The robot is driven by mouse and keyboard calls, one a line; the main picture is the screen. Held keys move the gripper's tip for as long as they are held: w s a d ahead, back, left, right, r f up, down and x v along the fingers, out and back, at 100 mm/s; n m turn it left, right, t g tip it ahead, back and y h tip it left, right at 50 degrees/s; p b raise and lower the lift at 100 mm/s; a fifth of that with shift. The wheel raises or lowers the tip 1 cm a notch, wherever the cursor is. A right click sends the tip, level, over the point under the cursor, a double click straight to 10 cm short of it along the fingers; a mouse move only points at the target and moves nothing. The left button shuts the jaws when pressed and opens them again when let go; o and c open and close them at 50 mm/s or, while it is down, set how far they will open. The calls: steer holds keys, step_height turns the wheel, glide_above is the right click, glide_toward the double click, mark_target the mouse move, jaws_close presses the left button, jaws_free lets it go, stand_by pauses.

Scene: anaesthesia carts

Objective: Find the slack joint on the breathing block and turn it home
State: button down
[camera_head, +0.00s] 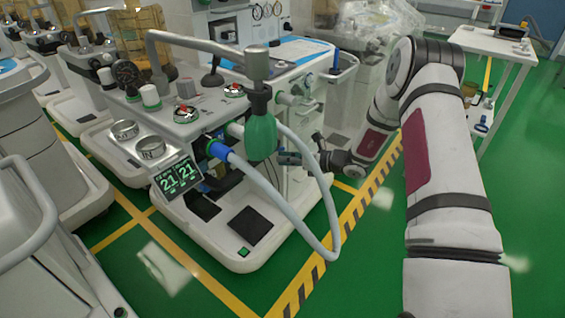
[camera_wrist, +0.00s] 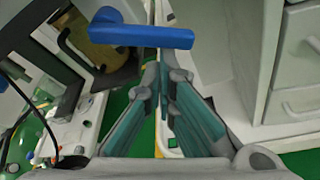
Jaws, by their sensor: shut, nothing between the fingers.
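The breathing block is on the front of the near white cart (camera_head: 195,245). It carries a blue connector (camera_head: 216,148) with a pale grey hose (camera_head: 287,208) that loops down and back up, and a green breathing bag (camera_head: 261,138) hanging under a grey fitting (camera_head: 257,66). No gap or tilt at any joint can be made out at this size. My gripper (camera_head: 284,158) is just right of the bag, shut and empty; whether it touches anything is unclear. In the wrist view its fingers (camera_wrist: 163,72) point toward a blue bar-shaped handle (camera_wrist: 140,34), which looks close beyond the tips.
White drawers (camera_wrist: 300,70) stand close at right in the wrist view. Other carts (camera_head: 35,120) crowd the left. Green floor with striped tape (camera_head: 345,228) is open at front right.

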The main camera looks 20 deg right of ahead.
steer(key=shift+w+d+r+n+h, duration=0.25)
steer(key=shift+d+r+n+h, duration=0.1)
steer(key=shift+r+n, duration=0.1)
steer(key=shift+w+d+r+n+h, duration=0.25)
steer(key=shift+d+r+n, duration=0.1)
steer(key=shift+r+n, duration=0.1)
steer(key=shift+r, duration=0.15)
stand_by(0.4)
